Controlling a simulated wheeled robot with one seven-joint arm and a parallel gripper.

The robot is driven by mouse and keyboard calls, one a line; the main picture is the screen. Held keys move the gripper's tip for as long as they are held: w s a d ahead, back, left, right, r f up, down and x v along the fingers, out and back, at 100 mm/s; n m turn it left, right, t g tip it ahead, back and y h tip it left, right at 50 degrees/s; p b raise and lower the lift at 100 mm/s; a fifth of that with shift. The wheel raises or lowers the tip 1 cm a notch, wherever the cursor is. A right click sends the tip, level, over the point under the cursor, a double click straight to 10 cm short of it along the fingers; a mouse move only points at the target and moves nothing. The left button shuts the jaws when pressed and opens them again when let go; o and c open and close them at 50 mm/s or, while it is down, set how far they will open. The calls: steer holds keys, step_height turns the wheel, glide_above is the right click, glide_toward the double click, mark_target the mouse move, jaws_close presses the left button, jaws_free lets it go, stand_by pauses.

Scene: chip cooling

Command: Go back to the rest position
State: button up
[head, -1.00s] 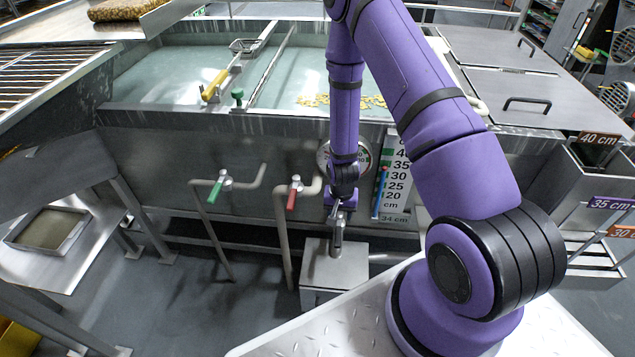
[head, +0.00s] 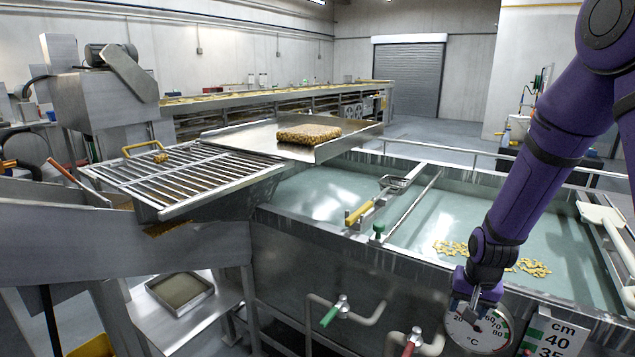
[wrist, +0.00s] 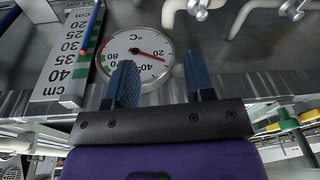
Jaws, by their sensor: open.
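My purple arm comes down at the right of the head view, and my gripper (head: 474,306) hangs in front of the tank's front wall, before the round temperature dial (head: 492,330). In the wrist view my gripper (wrist: 160,85) has its two blue fingers apart with nothing between them. The dial (wrist: 136,50) shows upside down beyond the fingers, beside the level scale (wrist: 62,62) with its blue tube.
The water tank (head: 330,200) holds yellow chips (head: 450,247) and a yellow-handled skimmer (head: 360,212). A slatted rack (head: 185,178) and a tray (head: 352,146) bearing a brown block (head: 308,133) stand left. Red (head: 411,343) and green (head: 330,316) valve handles stick out below the rim.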

steer(key=s+a+r+n+t, duration=0.1)
steer(key=s+r, duration=0.3)
steer(key=r, duration=0.6)
steer(key=s+a+r+n+t, duration=0.1)
steer(key=s+r, duration=0.3)
steer(key=r, duration=0.6)
steer(key=s+r+n, duration=0.1)
steer(key=s+r, duration=0.4)
steer(key=s, duration=0.3)
steer(key=s+a+r+n+t, duration=0.1)
steer(key=s+r, duration=0.5)
steer(key=s, duration=0.3)
steer(key=shift+a+r+n, duration=0.15)
steer(key=shift+a+n, duration=0.1)
steer(key=shift+n, duration=0.05)
steer(key=shift+w, duration=0.1)
